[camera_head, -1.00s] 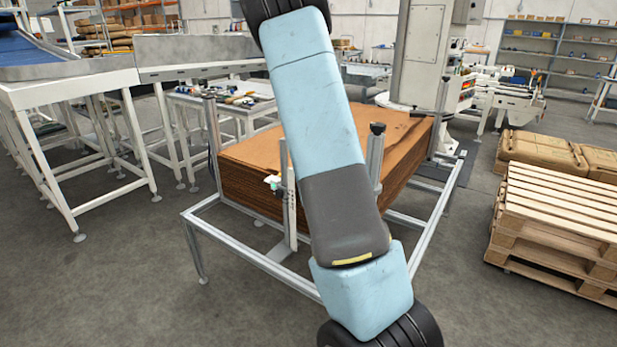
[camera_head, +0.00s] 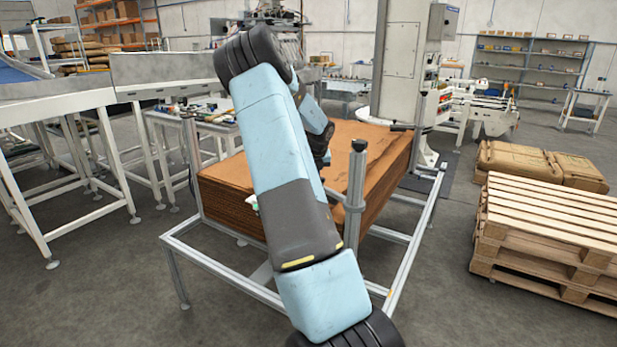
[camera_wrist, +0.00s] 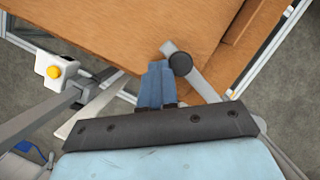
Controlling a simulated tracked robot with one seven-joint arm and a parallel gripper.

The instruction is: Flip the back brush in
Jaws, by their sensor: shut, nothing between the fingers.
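A metal frame (camera_head: 230,273) stands around a tall stack of brown cardboard sheets (camera_head: 225,212). At the stack's far right corner, a dark horizontal piece (camera_head: 401,127) reaches over the sheets; it may be the back brush, but it is too small to tell. A nearer upright post (camera_head: 357,185) has a black knob on top. In the head view my gripper is hidden behind my arm. In the wrist view my gripper (camera_wrist: 156,68) is shut and empty over the sheet edge, beside a black knob (camera_wrist: 180,64) on a grey bar. I cannot tell whether they touch.
A white box with a yellow button (camera_wrist: 53,72) sits on a rail at the wrist view's left. Wooden pallets (camera_head: 545,225) stand right of the frame, a white conveyor (camera_head: 60,110) left. A white machine column (camera_head: 402,60) rises behind the stack. Grey floor lies open in front.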

